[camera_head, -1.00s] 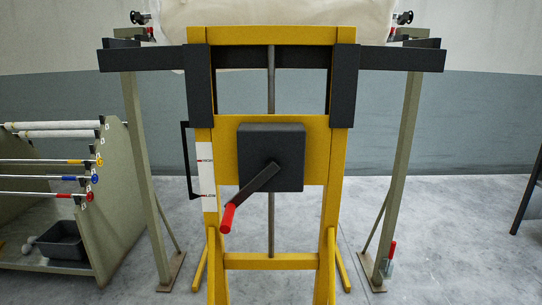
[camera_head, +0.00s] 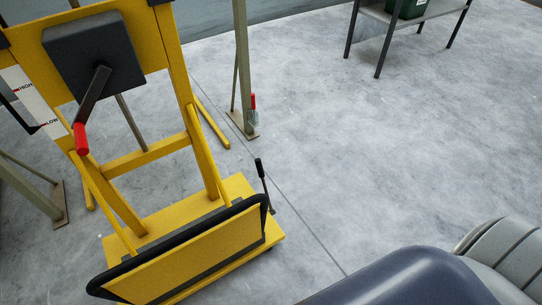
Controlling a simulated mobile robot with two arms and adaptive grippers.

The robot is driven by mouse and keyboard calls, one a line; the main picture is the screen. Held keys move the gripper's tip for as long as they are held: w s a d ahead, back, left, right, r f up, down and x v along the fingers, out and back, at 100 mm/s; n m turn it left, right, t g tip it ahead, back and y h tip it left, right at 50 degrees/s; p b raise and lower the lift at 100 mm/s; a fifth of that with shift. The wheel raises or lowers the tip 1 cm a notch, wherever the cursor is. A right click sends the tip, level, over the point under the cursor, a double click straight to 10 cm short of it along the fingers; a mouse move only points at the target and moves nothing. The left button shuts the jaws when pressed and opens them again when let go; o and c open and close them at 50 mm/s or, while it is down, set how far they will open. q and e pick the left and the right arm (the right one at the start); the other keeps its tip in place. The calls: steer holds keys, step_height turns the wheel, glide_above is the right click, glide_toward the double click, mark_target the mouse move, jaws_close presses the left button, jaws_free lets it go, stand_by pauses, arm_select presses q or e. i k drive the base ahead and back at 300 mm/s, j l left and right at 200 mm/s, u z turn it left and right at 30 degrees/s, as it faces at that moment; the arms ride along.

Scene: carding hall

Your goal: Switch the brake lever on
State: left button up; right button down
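A thin lever with a black grip (camera_head: 259,168) stands at the right side of the base of the yellow lift (camera_head: 150,156). It leans slightly to the left at its top, and its foot is near the end of the black-edged bar. I take it to be the brake lever; no label on it can be read. Neither of my grippers shows in this view.
The lift has a dark box (camera_head: 92,50) with a red-handled crank (camera_head: 81,138) and a black-edged push bar (camera_head: 180,240) in front. Open concrete floor (camera_head: 360,150) lies to the right. A table (camera_head: 375,22) with a green container (camera_head: 410,8) stands at the back right.

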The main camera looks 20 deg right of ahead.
mark_target(259, 161)
steer(key=z, duration=0.75)
steer(key=j+z, duration=0.15)
steer(key=j, duration=0.5)
